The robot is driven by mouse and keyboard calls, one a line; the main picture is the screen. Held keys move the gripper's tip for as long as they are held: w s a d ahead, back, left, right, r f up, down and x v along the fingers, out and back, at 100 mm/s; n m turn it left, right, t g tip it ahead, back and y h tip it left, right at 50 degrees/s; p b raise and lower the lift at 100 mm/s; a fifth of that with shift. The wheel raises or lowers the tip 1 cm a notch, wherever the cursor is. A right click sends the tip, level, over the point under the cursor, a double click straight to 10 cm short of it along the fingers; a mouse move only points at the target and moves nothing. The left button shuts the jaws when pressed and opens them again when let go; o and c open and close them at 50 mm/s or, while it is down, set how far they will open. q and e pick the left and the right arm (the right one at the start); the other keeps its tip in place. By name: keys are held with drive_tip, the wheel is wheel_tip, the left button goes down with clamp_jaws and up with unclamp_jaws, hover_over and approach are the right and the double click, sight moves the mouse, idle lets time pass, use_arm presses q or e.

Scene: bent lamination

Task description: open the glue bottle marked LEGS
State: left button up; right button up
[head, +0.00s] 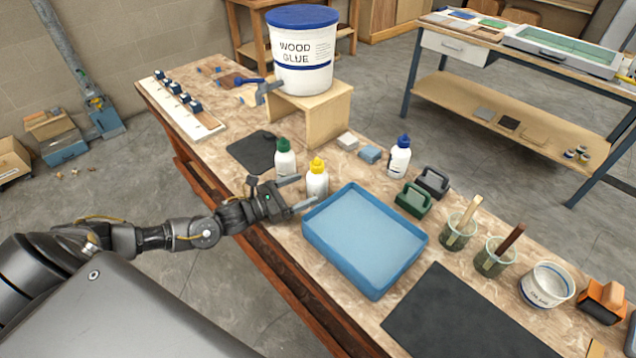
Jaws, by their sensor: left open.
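Three white glue bottles stand upright on the bench: one with a green cap (285,160), one with a yellow cap (317,182) and one with a blue cap (399,160). Their labels are too small to read, so I cannot tell which is marked LEGS. All three caps are on. My left gripper (297,193) is open, its fingers pointing right toward the yellow-capped bottle. One finger is near the bottle's left side and the other lies in front of its base; I cannot tell whether they touch it. My right gripper is not in view.
A blue tray (366,286) lies just right of the gripper. Behind the bottles, a WOOD GLUE bucket (301,55) stands on a wooden stand (325,115). Green and grey handled blocks, two brush cups (459,232) and a white tub (547,286) fill the right side. A dark mat (455,318) is bare.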

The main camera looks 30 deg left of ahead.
sight(308, 188)
use_arm(q)
drive_tip(key=shift+w+d, duration=0.1)
drive_tip(key=shift+w+d+r+p, duration=0.2)
drive_tip(key=shift+w+p, duration=0.1)
drive_tip(key=shift+w, duration=0.05)
drive_tip(key=x, duration=0.1)
drive_tip(key=p+x, duration=0.1)
drive_tip(key=x, duration=0.2)
drive_tip(key=shift+w+d+f, duration=0.1)
drive_tip(key=shift+w+f, duration=0.1)
drive_tip(key=shift+f, duration=0.1)
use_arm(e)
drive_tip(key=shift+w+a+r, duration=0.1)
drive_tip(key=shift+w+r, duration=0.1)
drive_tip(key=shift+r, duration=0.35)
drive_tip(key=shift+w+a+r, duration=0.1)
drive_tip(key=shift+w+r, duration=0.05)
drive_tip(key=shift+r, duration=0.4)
use_arm(q)
drive_tip(key=c, duration=1.2)
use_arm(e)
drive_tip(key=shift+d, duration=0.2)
